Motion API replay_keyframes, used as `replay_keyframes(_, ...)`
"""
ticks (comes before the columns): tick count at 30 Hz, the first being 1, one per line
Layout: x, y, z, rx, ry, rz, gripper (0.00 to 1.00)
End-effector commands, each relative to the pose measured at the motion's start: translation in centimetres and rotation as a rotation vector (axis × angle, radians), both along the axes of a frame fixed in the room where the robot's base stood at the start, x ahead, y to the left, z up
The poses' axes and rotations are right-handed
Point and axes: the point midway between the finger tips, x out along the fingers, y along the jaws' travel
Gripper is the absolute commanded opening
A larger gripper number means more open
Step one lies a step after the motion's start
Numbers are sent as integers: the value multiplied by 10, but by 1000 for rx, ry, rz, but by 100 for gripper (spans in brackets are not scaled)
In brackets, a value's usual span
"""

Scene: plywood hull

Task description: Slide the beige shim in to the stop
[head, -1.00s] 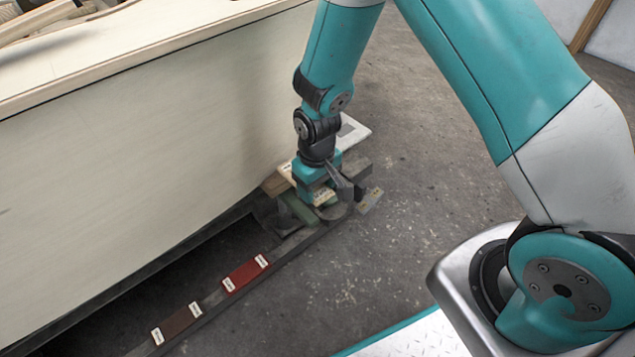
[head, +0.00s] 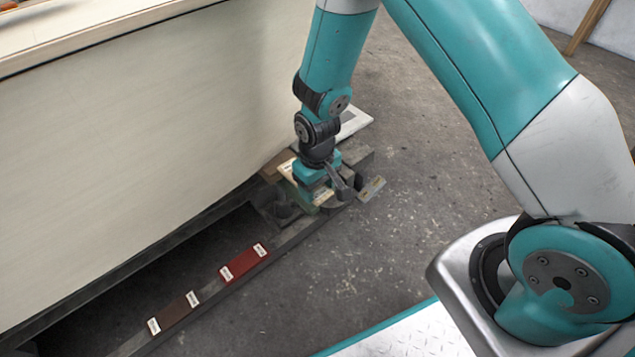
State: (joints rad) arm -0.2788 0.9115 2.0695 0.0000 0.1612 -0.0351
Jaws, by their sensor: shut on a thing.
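My gripper (head: 328,198) points down at the far end of the low dark rail, beside the hull. Its jaws are shut on the beige shim (head: 322,196), of which only a small pale part shows between and below the fingers. A green block (head: 303,200) lies just under and left of the gripper. Brown wood (head: 277,165) shows behind, against the hull (head: 150,130). The shim's inner end and the stop are hidden by the gripper and wrist, so I cannot tell whether they touch.
A red block (head: 244,263) and a dark brown block (head: 174,313), each with white labels, lie along the rail (head: 215,290). A pale framed plate (head: 353,122) lies behind the wrist. A small labelled plate (head: 371,189) sits right of the gripper. The concrete floor at right is clear.

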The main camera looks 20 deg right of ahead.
Motion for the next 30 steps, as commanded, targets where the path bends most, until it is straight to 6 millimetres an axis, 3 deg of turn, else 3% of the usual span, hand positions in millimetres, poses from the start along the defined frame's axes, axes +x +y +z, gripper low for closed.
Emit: replay_keyframes(30, 0, 0, -55, 0, -1, 0, 31)
